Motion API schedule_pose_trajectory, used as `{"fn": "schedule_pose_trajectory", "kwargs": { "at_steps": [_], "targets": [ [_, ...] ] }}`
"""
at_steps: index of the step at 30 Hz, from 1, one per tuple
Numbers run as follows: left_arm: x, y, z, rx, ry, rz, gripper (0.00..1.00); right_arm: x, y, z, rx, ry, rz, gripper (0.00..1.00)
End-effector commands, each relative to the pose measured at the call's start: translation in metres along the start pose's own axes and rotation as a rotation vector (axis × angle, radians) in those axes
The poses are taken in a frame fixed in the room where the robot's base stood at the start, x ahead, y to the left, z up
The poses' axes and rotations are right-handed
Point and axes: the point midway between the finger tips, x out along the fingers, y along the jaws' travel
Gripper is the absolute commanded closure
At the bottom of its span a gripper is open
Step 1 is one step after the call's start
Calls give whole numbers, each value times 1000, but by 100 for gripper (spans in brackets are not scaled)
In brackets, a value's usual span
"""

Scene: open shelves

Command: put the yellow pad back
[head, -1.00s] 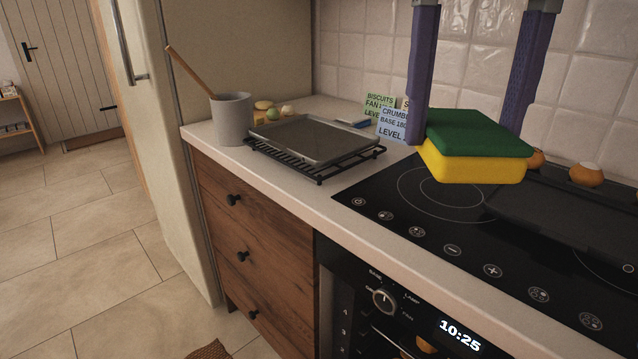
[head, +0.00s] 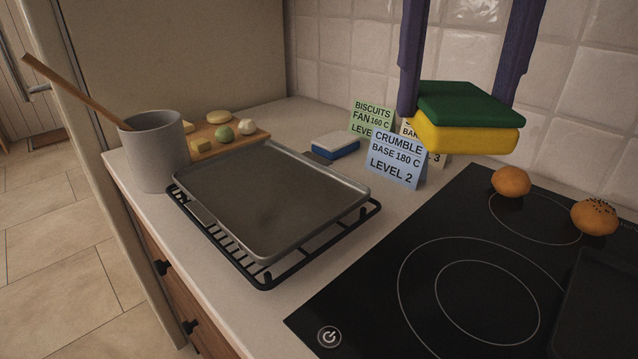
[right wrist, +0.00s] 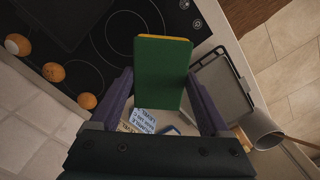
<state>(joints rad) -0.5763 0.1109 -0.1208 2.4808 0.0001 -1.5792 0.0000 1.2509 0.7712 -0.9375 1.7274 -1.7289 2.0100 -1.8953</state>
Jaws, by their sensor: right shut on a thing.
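The yellow pad (head: 465,136) is a thick sponge with a green top layer. My right gripper (head: 458,100), with its purple fingers, is shut on it. The pad hangs roughly level above the counter, in front of the recipe cards and the tiled wall. In the right wrist view the pad (right wrist: 160,72) shows its green face between the fingers, with a yellow edge at its far end. A blue and white pad (head: 336,144) lies on the counter behind the grey tray. My left gripper is not in view.
A grey tray (head: 265,200) rests on a black rack. Left of it stands a grey pot (head: 158,150) with a wooden spoon, near a board (head: 230,138) of food pieces. Upright cards (head: 396,160) stand behind.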

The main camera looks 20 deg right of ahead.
Motion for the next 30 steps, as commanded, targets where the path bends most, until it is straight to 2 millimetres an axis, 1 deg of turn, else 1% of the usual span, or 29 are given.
{"fn": "schedule_pose_trajectory", "kwargs": {
  "at_steps": [2, 5, 10, 13, 14, 15, 18, 21, 26, 30],
  "targets": [
    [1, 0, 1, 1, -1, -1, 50, 3, 0, 0, -1, -2, 1, 72],
    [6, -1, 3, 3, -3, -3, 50, 18, 0, 1, -1, -5, 1, 72],
    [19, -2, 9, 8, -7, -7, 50, 67, 0, 1, -1, -10, 1, 72],
    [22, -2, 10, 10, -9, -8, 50, 95, 0, 0, 0, -10, 2, 72],
    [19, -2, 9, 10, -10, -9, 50, 101, 0, 0, 2, -9, 2, 72],
    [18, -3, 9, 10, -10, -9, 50, 112, 0, -1, 2, -8, 3, 72],
    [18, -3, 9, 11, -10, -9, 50, 135, 0, -2, 1, -7, 2, 72],
    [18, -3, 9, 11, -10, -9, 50, 150, 0, -2, 1, -4, 1, 72],
    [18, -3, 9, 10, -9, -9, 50, 164, -1, -3, 1, -3, 0, 72],
    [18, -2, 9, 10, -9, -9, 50, 187, -1, -3, 2, -5, 1, 72]
  ]
}}
